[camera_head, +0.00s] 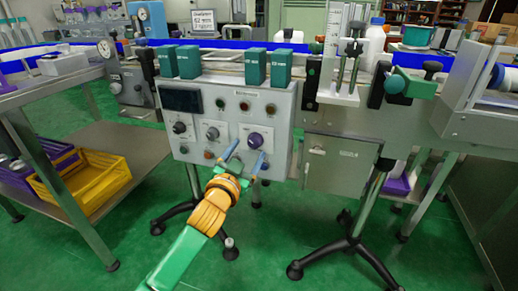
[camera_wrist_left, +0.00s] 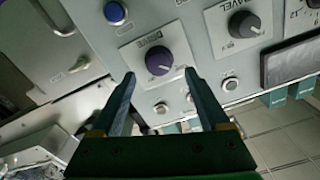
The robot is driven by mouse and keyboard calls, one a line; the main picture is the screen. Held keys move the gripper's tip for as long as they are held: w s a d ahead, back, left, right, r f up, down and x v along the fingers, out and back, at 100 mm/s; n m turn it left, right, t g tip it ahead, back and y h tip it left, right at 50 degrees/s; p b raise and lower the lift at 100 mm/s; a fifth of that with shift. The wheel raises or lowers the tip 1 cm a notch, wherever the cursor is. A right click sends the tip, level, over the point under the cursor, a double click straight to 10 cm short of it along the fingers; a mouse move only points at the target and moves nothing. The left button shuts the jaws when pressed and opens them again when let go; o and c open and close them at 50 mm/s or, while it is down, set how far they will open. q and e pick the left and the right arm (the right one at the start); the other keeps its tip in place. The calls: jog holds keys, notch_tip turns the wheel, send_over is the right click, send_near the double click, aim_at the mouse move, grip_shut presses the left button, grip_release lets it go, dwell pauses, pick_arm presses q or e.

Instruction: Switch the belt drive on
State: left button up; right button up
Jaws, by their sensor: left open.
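The grey control panel (camera_head: 287,117) stands in the middle of the head view. A purple knob (camera_head: 255,140) sits on a white plate at its lower right. My left gripper (camera_head: 248,154) is open and empty, just in front of the panel. In the left wrist view its fingertips (camera_wrist_left: 160,73) frame the knob, one on each side. I cannot tell whether they touch it. My right gripper is not in view.
A second knob (camera_wrist_left: 244,24) labelled TRAVEL and a blue button (camera_wrist_left: 115,13) are close by on the panel. Teal boxes (camera_head: 190,62) stand on top of the panel. A grey cabinet (camera_head: 338,163) adjoins it at the right. A yellow crate (camera_head: 90,182) is at the left.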

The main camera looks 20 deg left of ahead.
aim_at(253, 144)
pick_arm(q)
jog(key=w, duration=0.3)
jog(key=shift+w+f, duration=0.1)
jog(key=shift+f, duration=0.05)
grip_shut()
